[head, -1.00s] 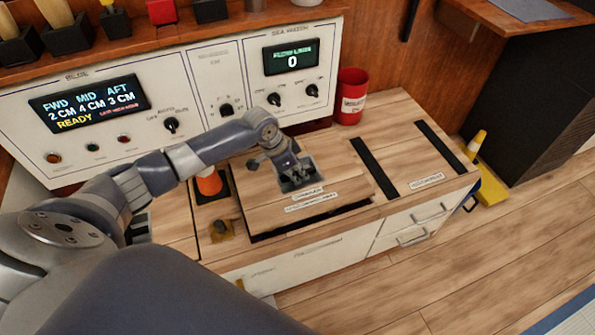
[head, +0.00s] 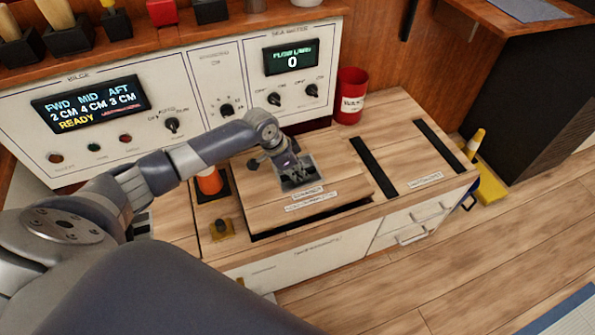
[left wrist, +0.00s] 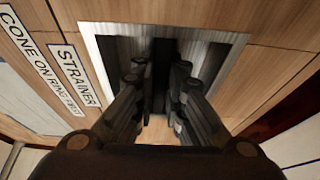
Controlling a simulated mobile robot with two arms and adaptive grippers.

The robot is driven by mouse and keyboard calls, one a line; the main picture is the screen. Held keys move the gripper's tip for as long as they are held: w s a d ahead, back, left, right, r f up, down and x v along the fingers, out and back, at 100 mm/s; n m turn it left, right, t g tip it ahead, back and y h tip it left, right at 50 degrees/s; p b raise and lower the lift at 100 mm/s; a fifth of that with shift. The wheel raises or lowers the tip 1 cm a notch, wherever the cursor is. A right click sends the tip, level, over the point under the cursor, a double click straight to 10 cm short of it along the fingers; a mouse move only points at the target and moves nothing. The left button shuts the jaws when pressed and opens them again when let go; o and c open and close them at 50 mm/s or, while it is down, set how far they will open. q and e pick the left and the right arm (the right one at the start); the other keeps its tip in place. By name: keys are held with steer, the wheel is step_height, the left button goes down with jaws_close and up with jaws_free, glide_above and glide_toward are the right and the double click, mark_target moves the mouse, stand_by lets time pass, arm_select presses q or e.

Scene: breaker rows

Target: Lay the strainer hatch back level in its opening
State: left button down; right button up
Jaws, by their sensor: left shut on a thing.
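The strainer hatch (head: 262,197) is a wooden panel with labels along its front edge. It sits in the counter top, and a dark gap shows under its front edge, so it stands a little proud of its opening. My left gripper (head: 292,175) is down at the metal recess in the hatch, shut on the hatch's grip. In the left wrist view the fingers (left wrist: 158,100) reach into the metal-framed recess (left wrist: 221,38), beside the strainer label (left wrist: 77,76). The grip itself is mostly hidden by the fingers. My right gripper is not in view.
A red can (head: 351,96) stands at the back of the counter (head: 400,150). The control panel (head: 215,75) rises behind.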

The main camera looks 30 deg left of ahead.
arm_select(q)
steer(key=shift+w, duration=0.1)
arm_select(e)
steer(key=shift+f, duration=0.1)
arm_select(q)
steer(key=shift+f+b, duration=0.65)
steer(key=shift+f, duration=0.45)
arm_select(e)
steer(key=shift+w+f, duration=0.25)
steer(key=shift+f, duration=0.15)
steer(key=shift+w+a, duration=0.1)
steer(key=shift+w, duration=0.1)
arm_select(q)
steer(key=shift+f, duration=0.45)
steer(key=shift+f+b, duration=0.45)
steer(key=shift+f, duration=0.1)
steer(key=c, duration=1.6)
jaws_free()
steer(key=shift+c, duration=0.2)
steer(key=shift+o, duration=0.4)
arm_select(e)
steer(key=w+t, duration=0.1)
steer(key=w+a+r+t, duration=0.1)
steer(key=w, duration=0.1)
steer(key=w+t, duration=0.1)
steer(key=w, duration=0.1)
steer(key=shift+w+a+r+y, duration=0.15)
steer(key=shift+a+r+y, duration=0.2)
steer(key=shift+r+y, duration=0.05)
